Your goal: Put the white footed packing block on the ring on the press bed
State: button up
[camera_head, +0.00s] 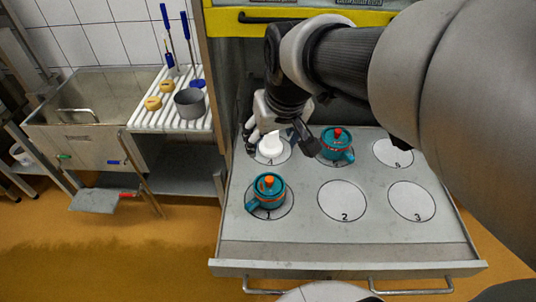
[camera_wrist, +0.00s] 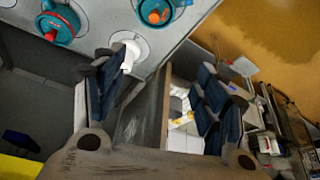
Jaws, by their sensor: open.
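The white footed packing block (camera_head: 271,149) stands on the ring marked 4 at the back left of the press bed (camera_head: 300,229). It looks upright; its foot is too small to make out. In the wrist view the white block (camera_wrist: 131,50) shows beside the tip of one finger, partly hidden by it. My gripper (camera_head: 282,140) is open at the block, with its fingers spread wide. In the wrist view my gripper (camera_wrist: 160,88) has nothing between its fingers. I cannot tell whether a finger touches the block.
A teal mould with an orange knob (camera_head: 268,190) stands on ring 1, and one with a red knob (camera_head: 337,145) on the ring right of the block. Rings 2 (camera_head: 342,200), 3 (camera_head: 411,201) and the back right one are empty. A sink (camera_head: 85,105) and slatted drainer stand left.

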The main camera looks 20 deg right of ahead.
jog(key=s+a+f, duration=0.2)
jog(key=s+a, duration=0.1)
jog(key=s, duration=1.3)
jog(key=shift+s+n, duration=0.25)
jog(key=shift+n, duration=0.05)
